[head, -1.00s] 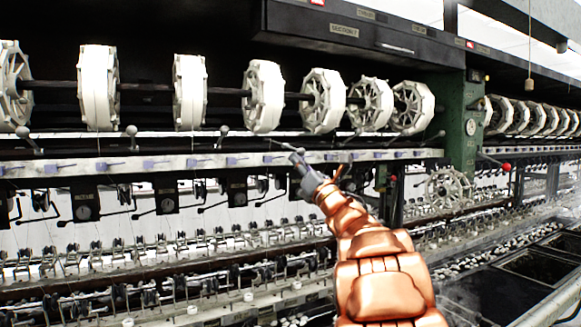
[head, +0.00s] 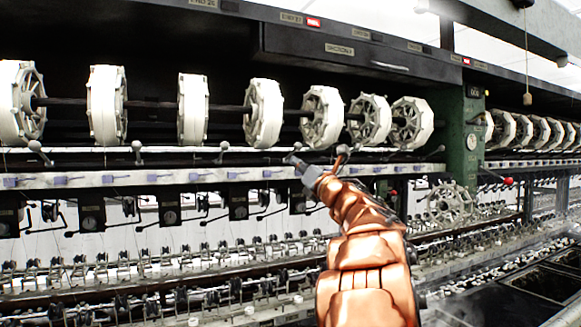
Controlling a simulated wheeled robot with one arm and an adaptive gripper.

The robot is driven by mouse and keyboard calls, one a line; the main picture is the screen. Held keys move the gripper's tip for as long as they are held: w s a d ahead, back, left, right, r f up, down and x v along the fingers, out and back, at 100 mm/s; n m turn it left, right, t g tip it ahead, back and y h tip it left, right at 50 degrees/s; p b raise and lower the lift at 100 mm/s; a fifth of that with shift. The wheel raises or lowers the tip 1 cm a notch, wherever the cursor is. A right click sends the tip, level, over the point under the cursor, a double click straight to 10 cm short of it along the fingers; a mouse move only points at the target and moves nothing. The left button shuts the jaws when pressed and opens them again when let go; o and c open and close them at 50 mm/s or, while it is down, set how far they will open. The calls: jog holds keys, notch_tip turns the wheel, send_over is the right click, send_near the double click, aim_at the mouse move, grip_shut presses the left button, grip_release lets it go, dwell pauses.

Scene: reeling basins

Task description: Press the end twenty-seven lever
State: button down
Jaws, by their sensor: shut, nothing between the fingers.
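A row of ball-ended levers runs along the pale rail below the white reels. One lever (head: 222,149) stands left of my gripper, and another lever (head: 343,151) stands just right of its tip. I cannot tell which lever is end twenty-seven, since the small labels are hard to read. My gripper (head: 292,160) is shut and empty, in front of the rail at lever height. Contact with any lever cannot be made out. My copper-coloured arm hides part of the rail and the machine behind it.
White reels (head: 263,113) hang on a shaft above the levers. A red lamp (head: 313,22) shows beside a label on the dark upper panel. A green post (head: 465,140) and a red-knobbed handle (head: 507,181) stand to the right. Dark basins (head: 545,282) lie lower right.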

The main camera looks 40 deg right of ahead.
jog(key=shift+w+a+f+b, duration=0.75)
jog(key=shift+f+b, duration=1)
jog(key=shift+b, duration=0.6)
jog(key=s+a+b, duration=0.1)
jog(key=s+b, duration=0.1)
jog(key=s, duration=0.7)
jog(key=shift+s+a+f+b, duration=0.2)
jog(key=shift+s+a+b, duration=0.1)
jog(key=shift+a+b, duration=0.1)
jog(key=shift+d, duration=0.1)
